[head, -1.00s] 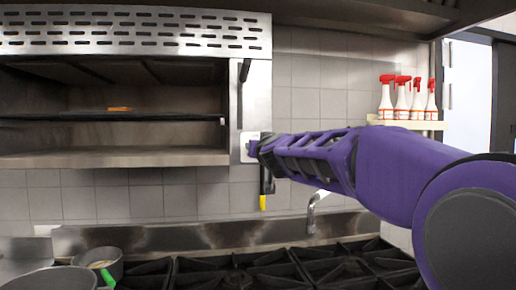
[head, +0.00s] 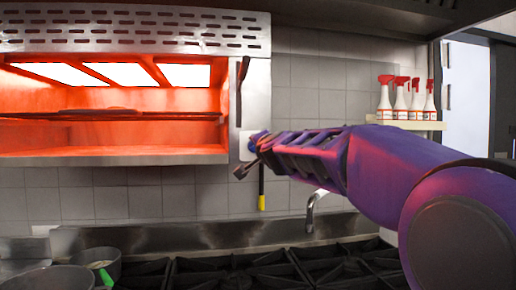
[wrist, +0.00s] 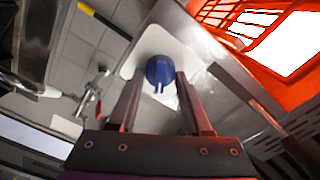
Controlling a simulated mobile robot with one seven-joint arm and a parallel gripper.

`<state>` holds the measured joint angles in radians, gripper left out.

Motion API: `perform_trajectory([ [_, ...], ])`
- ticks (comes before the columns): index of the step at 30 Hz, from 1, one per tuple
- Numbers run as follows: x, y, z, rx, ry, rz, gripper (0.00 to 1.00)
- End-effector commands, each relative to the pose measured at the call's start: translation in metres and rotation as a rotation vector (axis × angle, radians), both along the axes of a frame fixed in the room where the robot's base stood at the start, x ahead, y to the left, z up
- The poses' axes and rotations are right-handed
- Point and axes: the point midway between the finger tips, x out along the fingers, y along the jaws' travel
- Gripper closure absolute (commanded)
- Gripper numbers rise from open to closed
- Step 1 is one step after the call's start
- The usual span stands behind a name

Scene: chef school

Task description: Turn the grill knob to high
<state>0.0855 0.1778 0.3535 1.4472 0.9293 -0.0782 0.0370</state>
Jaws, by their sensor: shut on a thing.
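The grill knob (wrist: 160,71) is round and dark blue, on a pale plate (wrist: 186,47) on the grill's side panel. My gripper (wrist: 158,84) has its two fingers on either side of the knob's ridge and is shut on it. In the head view my gripper (head: 254,146) reaches the panel from the right, and the knob is largely hidden there. The grill (head: 112,160) is lit, with bright white panels at its top and an orange-red glow inside.
A black lever (head: 241,80) sticks out above the knob. A dark rod with a yellow end (head: 262,202) hangs below. Burner grates (head: 250,269), pots (head: 95,262) and a tap (head: 312,209) lie beneath. Spray bottles (head: 400,98) stand on a right-hand shelf.

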Motion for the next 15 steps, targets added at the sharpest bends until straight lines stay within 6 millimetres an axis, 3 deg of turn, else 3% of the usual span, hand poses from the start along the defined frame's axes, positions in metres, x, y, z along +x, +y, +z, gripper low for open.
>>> perform_trajectory([
  [15,-0.0001,-0.0004,-0.0013,0.481,0.095,0.0,1.0],
])
